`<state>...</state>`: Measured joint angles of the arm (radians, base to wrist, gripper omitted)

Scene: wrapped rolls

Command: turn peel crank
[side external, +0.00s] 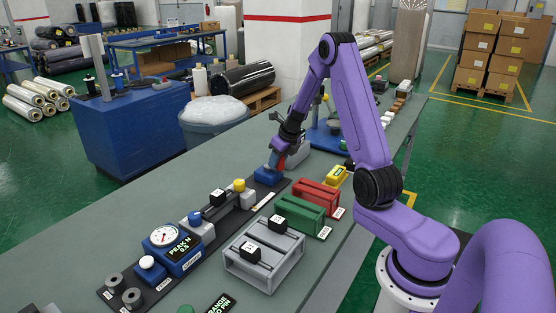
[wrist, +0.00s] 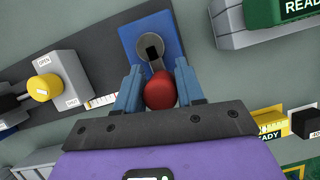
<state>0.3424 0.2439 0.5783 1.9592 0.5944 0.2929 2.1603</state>
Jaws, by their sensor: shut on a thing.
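The peel crank has a blue base plate (wrist: 173,22), a grey round hub (wrist: 144,40) with a dark slot, and a red knob (wrist: 160,91). My gripper (wrist: 158,84) has its two blue fingers on either side of the red knob and is shut on it. In the side external view, the blue crank block (side external: 268,178) sits at the far end of the dark rail, with my gripper (side external: 277,160) right above it. The fingers hide most of the crank there.
Along the dark rail (side external: 221,219) are a yellow knob (side external: 239,185), a blue-capped clamp (side external: 195,218) and a peel gauge (side external: 163,236). Bare bench shows at the left.

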